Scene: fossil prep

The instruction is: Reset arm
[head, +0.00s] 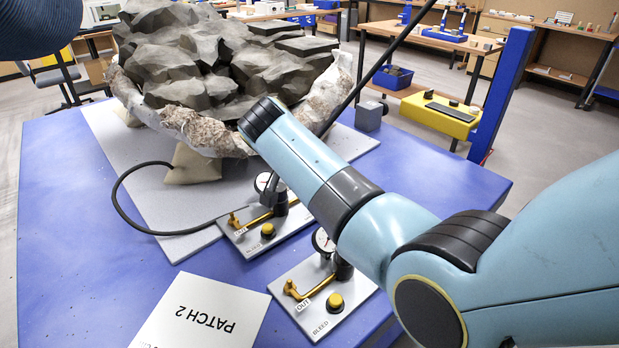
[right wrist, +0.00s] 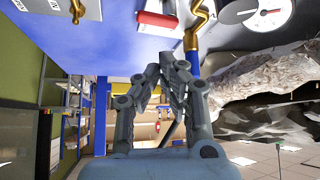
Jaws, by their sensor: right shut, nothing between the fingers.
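My right arm reaches in from the right in the head view, over the table's front right. Its gripper is hidden there behind the arm. In the right wrist view the right gripper (right wrist: 172,65) shows with its fingers together and nothing between them. A brass lever (right wrist: 197,35) and a red-and-white block (right wrist: 157,20) appear just beyond the fingertips; I cannot tell whether anything touches. In the head view, two plates with gauges stand at the front: the nearer plate (head: 310,322) has a brass lever (head: 305,290), the farther plate (head: 245,245) another (head: 248,220). My left gripper is not in view.
A large grey rock (head: 200,60) in a rough white jacket (head: 215,135) fills the back of the blue table (head: 55,200). A black hose (head: 120,200) curves at left. A paper marked PATCH 2 (head: 200,315) lies in front. The table's left side is clear.

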